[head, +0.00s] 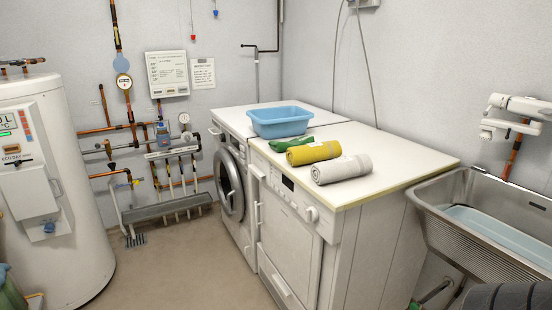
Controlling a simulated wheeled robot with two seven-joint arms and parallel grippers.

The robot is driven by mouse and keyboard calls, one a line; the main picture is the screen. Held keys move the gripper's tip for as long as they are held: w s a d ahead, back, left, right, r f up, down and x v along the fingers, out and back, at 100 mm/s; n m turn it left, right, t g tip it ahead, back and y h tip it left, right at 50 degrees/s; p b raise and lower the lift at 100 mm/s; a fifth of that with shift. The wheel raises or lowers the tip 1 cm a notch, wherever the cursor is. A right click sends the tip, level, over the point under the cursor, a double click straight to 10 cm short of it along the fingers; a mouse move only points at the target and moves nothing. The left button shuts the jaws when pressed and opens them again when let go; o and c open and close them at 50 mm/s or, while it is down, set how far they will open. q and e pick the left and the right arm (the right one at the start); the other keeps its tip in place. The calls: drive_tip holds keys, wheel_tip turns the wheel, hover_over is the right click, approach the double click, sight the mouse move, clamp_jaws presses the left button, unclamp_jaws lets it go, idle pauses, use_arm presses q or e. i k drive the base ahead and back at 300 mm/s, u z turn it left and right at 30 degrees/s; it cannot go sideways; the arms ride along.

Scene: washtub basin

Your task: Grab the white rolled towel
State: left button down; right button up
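The white rolled towel (341,169) lies on the white worktop (405,166) over the machines, close to the front edge. Its spiral end faces left toward the front. A yellow rolled towel (314,153) lies just behind it, and a green item (291,144), perhaps another towel, lies behind the yellow one. Neither of my grippers is in the head view, and nothing is touching the white towel.
A blue basin (281,122) stands farther back on the worktop. A front-loading washing machine (231,184) and a white appliance (290,235) stand below. A metal sink (480,215) is at right, a white tank (60,200) at left. The floor (190,260) between is clear.

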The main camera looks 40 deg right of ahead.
sight(339, 169)
drive_tip(key=z, duration=0.2)
drive_tip(key=i, duration=1.05)
drive_tip(key=z, duration=0.65)
